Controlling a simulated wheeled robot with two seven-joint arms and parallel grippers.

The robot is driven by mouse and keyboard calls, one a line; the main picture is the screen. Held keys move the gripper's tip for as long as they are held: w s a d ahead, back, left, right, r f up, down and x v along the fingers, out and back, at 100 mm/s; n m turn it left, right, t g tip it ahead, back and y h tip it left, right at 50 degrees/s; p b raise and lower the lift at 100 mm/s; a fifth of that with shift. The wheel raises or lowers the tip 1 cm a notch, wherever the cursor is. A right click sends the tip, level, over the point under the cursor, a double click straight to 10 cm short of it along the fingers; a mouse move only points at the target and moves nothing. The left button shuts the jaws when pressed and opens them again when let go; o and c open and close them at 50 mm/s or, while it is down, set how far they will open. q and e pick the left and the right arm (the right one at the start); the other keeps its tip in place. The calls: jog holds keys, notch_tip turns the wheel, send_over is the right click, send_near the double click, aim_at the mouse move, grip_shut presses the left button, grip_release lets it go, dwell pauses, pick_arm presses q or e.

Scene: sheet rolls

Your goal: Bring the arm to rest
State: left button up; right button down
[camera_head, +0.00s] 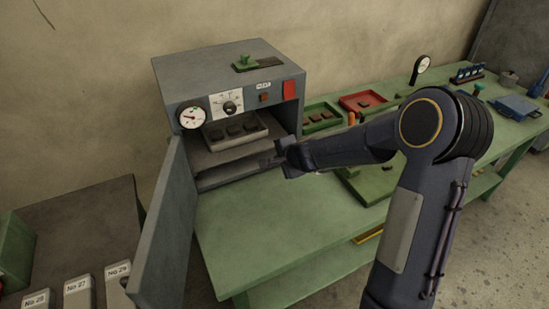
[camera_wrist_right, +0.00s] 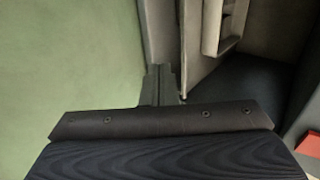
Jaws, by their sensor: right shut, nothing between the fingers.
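My right arm comes in from the right in the head view and reaches left across the green bench. Its gripper (camera_head: 268,162) is at the front of the open grey oven (camera_head: 240,88), near the opening's right side. In the right wrist view the fingers (camera_wrist_right: 160,84) are shut together with nothing between them, close to a grey edge of the oven (camera_wrist_right: 190,40). A metal tray (camera_head: 235,142) with several dark blocks sits inside the oven, apart from the gripper. My left gripper is not in view.
The oven door (camera_head: 165,235) stands open towards the front left. Numbered boxes (camera_head: 77,291) stand at lower left. The bench's front left is clear.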

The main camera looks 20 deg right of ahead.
jog(key=v, duration=0.4)
jog(key=shift+s+r+p, duration=0.2)
jog(key=shift+s+p, duration=0.05)
jog(key=shift+p, duration=0.15)
jog(key=s+a+r+n+y, duration=0.2)
jog(key=s+a+r+n, duration=0.1)
jog(key=s+r+n, duration=0.4)
jog(key=s+a+r+n+y, duration=0.2)
jog(key=s+a+r+y, duration=0.15)
jog(key=s, duration=0.55)
jog(key=s+f+n+g+h, duration=0.1)
jog(key=s+n+g, duration=0.1)
jog(key=s, duration=0.6)
jog(key=s+d+f+n+g+h, duration=0.1)
jog(key=s+n, duration=0.3)
jog(key=s, duration=0.4)
jog(key=shift+f+g, duration=0.4)
jog(key=shift+f, duration=0.35)
jog(key=shift+s+h, duration=0.15)
jog(key=shift+h, duration=0.1)
